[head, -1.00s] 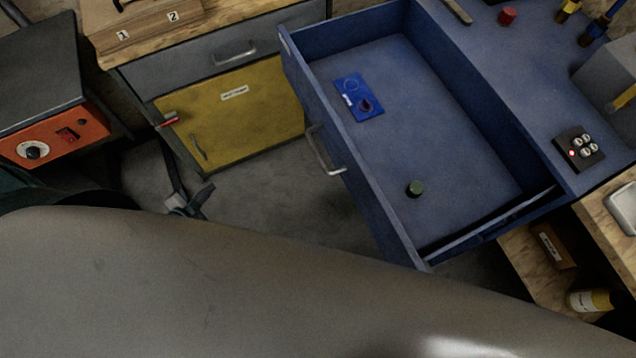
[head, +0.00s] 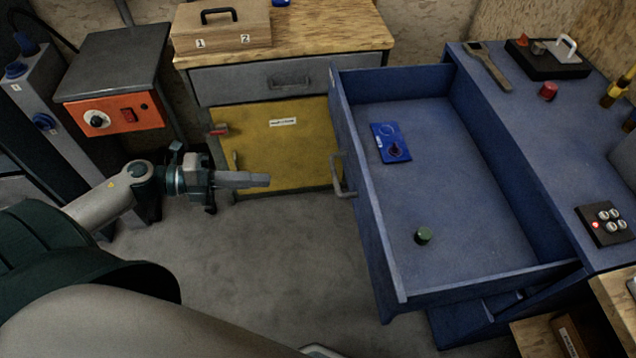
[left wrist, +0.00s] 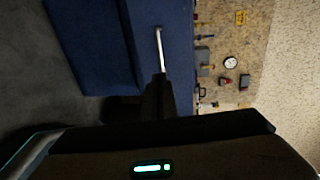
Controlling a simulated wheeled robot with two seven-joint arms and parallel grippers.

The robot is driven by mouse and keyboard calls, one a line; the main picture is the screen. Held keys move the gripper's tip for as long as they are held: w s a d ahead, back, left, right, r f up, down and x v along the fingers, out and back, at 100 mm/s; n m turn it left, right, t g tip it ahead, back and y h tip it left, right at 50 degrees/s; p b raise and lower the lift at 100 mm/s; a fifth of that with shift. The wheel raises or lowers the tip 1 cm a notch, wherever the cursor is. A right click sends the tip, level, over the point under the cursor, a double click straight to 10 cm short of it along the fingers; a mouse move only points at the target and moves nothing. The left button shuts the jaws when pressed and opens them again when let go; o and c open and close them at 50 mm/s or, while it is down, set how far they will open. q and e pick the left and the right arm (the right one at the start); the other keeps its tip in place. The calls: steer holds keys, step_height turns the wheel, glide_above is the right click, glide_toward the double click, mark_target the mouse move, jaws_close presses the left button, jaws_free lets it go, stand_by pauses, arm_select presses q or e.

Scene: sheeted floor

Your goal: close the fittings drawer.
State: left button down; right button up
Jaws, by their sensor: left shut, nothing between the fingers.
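The blue fittings drawer (head: 450,285) stands pulled far out of the blue bench in the head view. Its front panel faces left and carries a metal bar handle (head: 344,176). Inside the drawer lie a blue card (head: 388,138) with a dark round piece on it, and a green knob-like piece (head: 423,236). My left gripper (head: 268,180) is shut and empty, to the left of the handle with a gap between them. In the left wrist view the handle (left wrist: 160,48) shows just beyond the fingers (left wrist: 158,95). My right gripper is not in view.
A yellow cabinet door (head: 285,150) stands behind my left gripper, under a wooden top with a numbered box (head: 220,27). An orange-fronted unit (head: 115,116) is at left. The blue bench top (head: 530,120) holds a button box (head: 605,224). Floor left of the drawer is clear.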

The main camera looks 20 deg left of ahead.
arm_select(q)
steer(key=shift+w+d, duration=0.1)
